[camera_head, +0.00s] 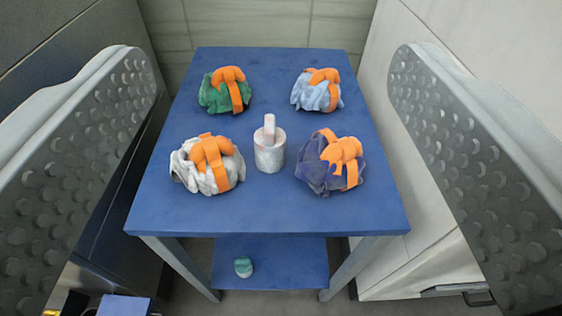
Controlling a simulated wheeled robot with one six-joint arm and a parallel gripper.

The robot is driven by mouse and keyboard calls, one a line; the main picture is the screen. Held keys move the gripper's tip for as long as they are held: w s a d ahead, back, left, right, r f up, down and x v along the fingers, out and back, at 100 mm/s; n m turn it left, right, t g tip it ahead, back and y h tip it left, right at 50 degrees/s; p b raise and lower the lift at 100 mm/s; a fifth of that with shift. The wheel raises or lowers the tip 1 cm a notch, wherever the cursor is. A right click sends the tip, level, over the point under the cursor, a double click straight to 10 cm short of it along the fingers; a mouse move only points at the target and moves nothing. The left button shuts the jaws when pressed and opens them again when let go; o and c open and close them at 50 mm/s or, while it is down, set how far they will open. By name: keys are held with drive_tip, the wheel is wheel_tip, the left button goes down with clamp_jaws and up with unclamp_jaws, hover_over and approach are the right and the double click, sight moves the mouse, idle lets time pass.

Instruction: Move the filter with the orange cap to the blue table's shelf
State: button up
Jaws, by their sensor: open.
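The blue table (270,215) stands ahead of me. Its lower blue shelf (290,265) shows below the top and bears a small pale container with a green top (243,267). I cannot make out a filter with an orange cap. The orange on the tabletop is on the straps of bundled sling bags. My gripper (268,75) is open, its two grey dimpled fingers wide apart at the left and right of the picture. Nothing is between them at close range; the table shows through the gap.
On the tabletop are a green bag (215,98), a light blue bag (310,93), a white bag (195,172) and a purple bag (318,175). A whitish cup with an upright rod (270,155) stands among them. Walls flank the table. Another blue surface (124,306) shows at bottom left.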

drive_tip(key=w+f+n+g, duration=0.1)
drive_tip(key=w+n+g, duration=0.3)
drive_tip(key=w, duration=0.3)
drive_tip(key=n+g, duration=1.3)
drive_tip(key=n, duration=0.1)
approach(266, 119)
wheel_tip(266, 119, down, 9)
drive_tip(key=shift+s+d+f, duration=0.15)
drive_tip(key=shift+d+f, duration=0.05)
drive_tip(key=shift+f, duration=1.15)
drive_tip(key=shift+s+d+f, duration=0.15)
drive_tip(key=shift+f, duration=1.25)
drive_tip(key=c, duration=1.2)
